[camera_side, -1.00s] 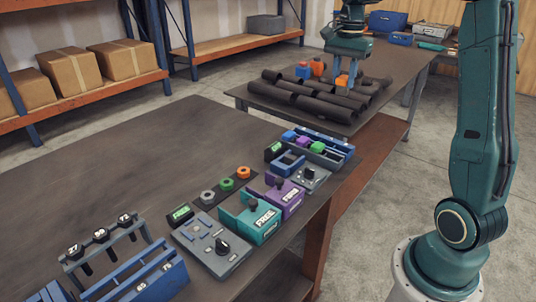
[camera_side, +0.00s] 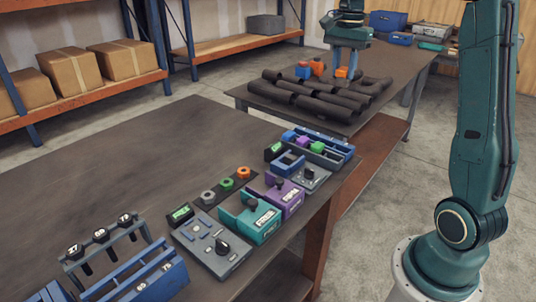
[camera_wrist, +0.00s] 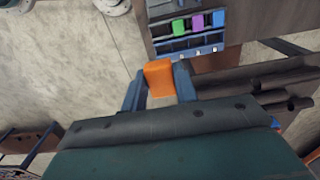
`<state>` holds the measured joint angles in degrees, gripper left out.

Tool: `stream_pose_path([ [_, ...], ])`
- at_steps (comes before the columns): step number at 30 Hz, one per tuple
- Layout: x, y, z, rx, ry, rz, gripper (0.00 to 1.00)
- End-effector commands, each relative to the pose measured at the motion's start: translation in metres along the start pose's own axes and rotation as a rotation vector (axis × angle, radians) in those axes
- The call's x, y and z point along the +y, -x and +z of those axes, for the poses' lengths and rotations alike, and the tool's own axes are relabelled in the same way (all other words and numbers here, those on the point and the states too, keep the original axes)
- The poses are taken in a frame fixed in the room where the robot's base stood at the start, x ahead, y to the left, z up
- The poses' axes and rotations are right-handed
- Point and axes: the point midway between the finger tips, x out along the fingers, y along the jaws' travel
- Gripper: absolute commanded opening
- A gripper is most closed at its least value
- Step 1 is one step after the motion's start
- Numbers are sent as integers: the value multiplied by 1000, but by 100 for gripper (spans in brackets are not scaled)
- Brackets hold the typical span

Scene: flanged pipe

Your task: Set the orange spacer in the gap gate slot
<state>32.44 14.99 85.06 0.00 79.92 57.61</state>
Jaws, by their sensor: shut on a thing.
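The orange spacer (camera_wrist: 160,78) is a small block held between the two blue fingers of my gripper (camera_wrist: 158,88). In the side view my gripper (camera_side: 349,64) is over the far table, with the orange spacer (camera_side: 341,72) low between its fingers. It appears above the dark pipes, but the exact clearance cannot be told. A blue U-shaped frame (camera_side: 288,164) sits near the far end of the near table. I cannot tell for certain whether it is the gap gate. A blue rack (camera_side: 335,143) behind it holds blue, purple and green blocks.
Dark pipes (camera_side: 320,100) lie across the far table, beside loose red, blue and orange blocks (camera_side: 304,70). Teal (camera_side: 250,219) and purple (camera_side: 283,198) fixtures and a grey panel (camera_side: 212,244) line the near table's right edge.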

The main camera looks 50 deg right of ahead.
Motion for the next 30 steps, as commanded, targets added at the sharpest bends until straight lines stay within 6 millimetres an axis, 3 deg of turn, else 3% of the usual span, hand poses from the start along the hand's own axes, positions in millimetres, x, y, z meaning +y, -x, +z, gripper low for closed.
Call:
stream_pose_path([
  [8,-27,-38,16,-2,5,4,2],
  [18,-74,-125,65,-2,6,6,2],
  [24,-90,-169,95,-1,4,5,2],
  [30,-96,-191,111,0,2,2,2],
])
